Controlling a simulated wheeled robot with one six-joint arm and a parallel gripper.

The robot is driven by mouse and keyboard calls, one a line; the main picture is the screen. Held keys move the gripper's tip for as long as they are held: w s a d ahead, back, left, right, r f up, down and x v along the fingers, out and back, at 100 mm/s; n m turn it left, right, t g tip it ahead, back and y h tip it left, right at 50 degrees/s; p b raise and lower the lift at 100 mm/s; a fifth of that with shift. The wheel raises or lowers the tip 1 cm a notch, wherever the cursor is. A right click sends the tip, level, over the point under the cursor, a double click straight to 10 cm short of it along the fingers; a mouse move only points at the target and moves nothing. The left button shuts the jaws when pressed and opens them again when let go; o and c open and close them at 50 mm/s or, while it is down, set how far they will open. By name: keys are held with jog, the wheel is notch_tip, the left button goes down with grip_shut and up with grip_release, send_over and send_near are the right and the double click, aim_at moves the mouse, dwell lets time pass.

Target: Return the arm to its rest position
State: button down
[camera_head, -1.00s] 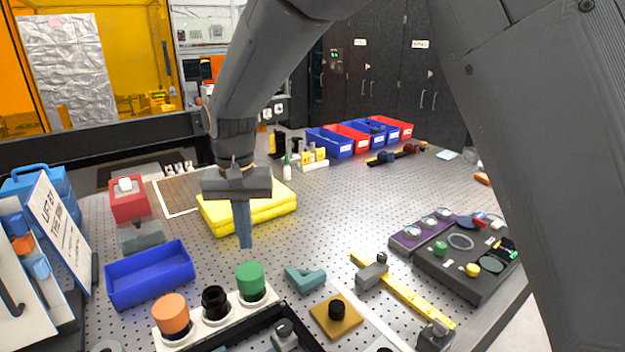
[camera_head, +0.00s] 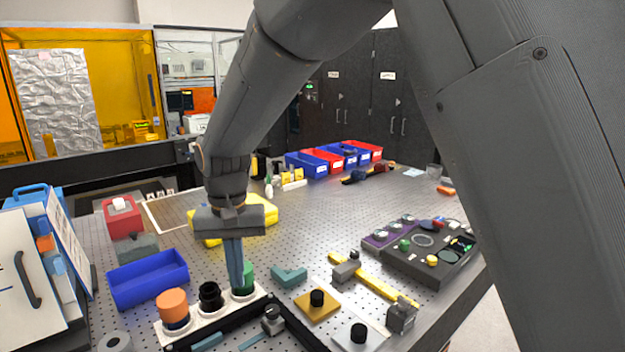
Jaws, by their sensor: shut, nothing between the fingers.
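My gripper (camera_head: 236,284) points straight down over the perforated bench (camera_head: 310,243). Its two blue-grey fingers are together with nothing between them. The fingertips appear in front of the green-capped part (camera_head: 249,276) and partly hide it; I cannot tell whether they touch it. My arm reaches down from the top of the picture and hides part of the yellow folded cloth (camera_head: 262,222) behind the gripper.
A white holder carries an orange cap (camera_head: 172,306) and a black cap (camera_head: 210,295). An empty blue tray (camera_head: 148,282) lies to the left. A yellow rail (camera_head: 385,284) and a dark control box (camera_head: 425,262) are at right. Blue and red bins (camera_head: 305,165) line the back.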

jog(key=d+f+b, duration=0.2)
jog(key=d+f, duration=0.1)
jog(key=d, duration=0.9)
jog(key=s+d+f+b, duration=0.1)
jog(key=s+d+f, duration=0.1)
jog(key=d, duration=0.5)
jog(key=s+d+f+m+t+b, duration=0.1)
jog(key=s+d+f, duration=0.2)
jog(key=d, duration=0.5)
jog(key=s+d+f, duration=0.2)
jog(key=s+d, duration=0.3)
jog(key=d, duration=0.3)
jog(key=shift+f+m+b, duration=0.25)
jog(key=shift+m+b, duration=0.15)
